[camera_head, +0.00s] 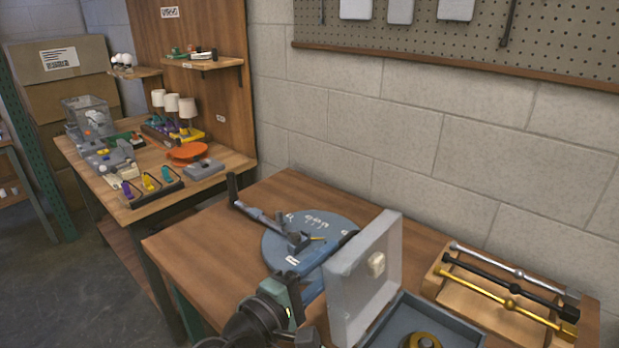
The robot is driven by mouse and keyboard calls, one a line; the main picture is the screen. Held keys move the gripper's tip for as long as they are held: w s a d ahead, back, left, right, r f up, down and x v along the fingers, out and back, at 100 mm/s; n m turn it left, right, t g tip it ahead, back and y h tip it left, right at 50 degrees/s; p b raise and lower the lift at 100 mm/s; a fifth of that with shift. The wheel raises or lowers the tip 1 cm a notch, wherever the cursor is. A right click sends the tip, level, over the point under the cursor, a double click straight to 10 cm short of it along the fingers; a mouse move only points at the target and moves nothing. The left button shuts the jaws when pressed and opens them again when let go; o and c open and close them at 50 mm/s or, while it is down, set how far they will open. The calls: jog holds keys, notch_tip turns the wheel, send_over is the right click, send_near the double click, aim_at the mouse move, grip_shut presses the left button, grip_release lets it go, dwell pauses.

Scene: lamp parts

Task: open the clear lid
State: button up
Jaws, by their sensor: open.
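The clear lid (364,272) is a pale translucent shallow cover with a small cream tab (376,264) on its face. It stands raised, nearly upright, along the left side of a blue-grey box (462,328). The box is open to view, and a yellow ring-shaped part (421,340) lies inside. My gripper (300,292), dark with a teal-green part, is open at the bottom centre, just left of the lid. The lid and picture edge hide part of it, so I cannot tell whether it touches the lid.
A blue round plate (283,232) with a grey lever arm (262,216) stands behind my gripper. A wooden rack (446,292) with several metal rods is at right. The wooden table (190,245) is bare at left. Another bench (215,171) holds lamps and parts.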

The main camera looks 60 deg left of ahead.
jog(key=v, duration=0.5)
jog(key=shift+r, duration=0.1)
jog(key=b+v, duration=0.1)
jog(key=v, duration=1.3)
jog(key=shift+s+d, duration=0.2)
jog(key=shift+s, duration=0.15)
dwell(0.8)
jog(key=shift+r, duration=0.1)
dwell(0.3)
